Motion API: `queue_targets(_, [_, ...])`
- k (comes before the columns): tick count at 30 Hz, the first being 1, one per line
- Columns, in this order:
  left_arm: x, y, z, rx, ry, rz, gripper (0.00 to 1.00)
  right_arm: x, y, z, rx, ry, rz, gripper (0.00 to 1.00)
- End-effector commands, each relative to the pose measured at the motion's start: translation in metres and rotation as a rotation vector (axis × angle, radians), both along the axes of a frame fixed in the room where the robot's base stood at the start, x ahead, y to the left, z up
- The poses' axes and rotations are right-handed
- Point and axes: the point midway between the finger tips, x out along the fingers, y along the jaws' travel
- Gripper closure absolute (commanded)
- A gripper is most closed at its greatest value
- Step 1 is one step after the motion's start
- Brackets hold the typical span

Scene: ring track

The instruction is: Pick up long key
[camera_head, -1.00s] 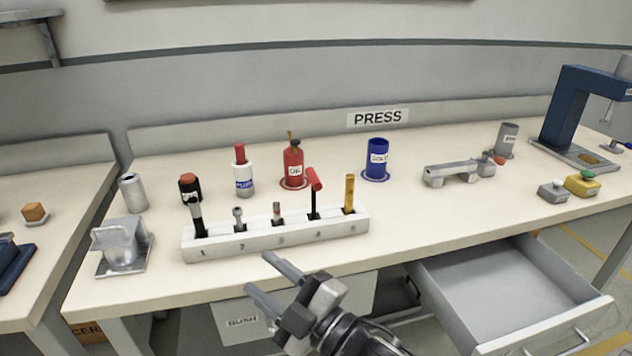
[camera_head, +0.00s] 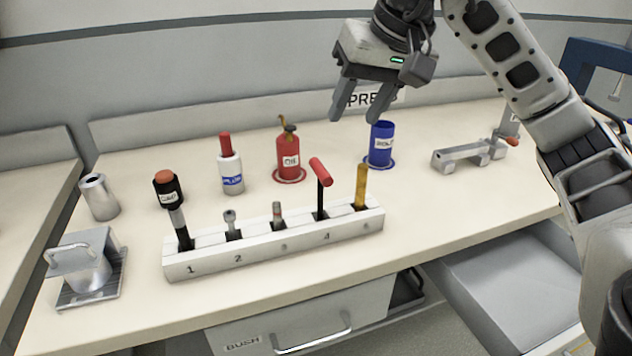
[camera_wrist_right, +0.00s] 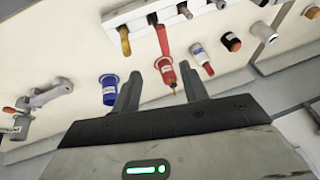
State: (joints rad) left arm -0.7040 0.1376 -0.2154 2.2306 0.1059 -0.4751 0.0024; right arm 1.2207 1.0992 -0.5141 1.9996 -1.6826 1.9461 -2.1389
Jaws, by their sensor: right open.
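The tool rack (camera_head: 210,262) is a white block with numbered slots on the bench. A tool with a red T-handle and thin black shaft (camera_head: 320,172) stands upright in slot 4; it looks most like the long key, though no label shows. Its red handle also appears in the right wrist view (camera_wrist_right: 162,40). My right gripper (camera_head: 355,117) is open and empty, high above and behind the rack's right end. My left gripper is out of view.
Behind the rack stand a red oil can (camera_head: 290,160), a blue can (camera_head: 381,145) and a white red-capped bottle (camera_head: 230,172). A metal fixture (camera_head: 88,268) and a cylinder (camera_head: 99,197) are at left; a clamp-like part (camera_head: 468,153) is at right. An open drawer (camera_head: 510,290) is below.

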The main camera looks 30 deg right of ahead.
Motion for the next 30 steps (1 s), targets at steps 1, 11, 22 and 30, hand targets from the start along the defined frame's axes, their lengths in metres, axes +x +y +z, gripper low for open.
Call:
queue_targets(1, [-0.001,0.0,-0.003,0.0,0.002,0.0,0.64,0.003,0.001,-0.012,-0.003,0.007,0.001,0.56])
queue_targets(11, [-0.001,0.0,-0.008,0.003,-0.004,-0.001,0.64,0.032,0.008,-0.073,0.002,0.007,0.003,0.56])
queue_targets(22, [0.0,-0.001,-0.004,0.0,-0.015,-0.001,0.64,0.048,0.014,-0.103,0.005,0.007,0.004,0.56])
queue_targets(30, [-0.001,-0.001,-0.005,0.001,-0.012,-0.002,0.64,0.064,0.019,-0.133,0.005,0.004,0.002,0.56])
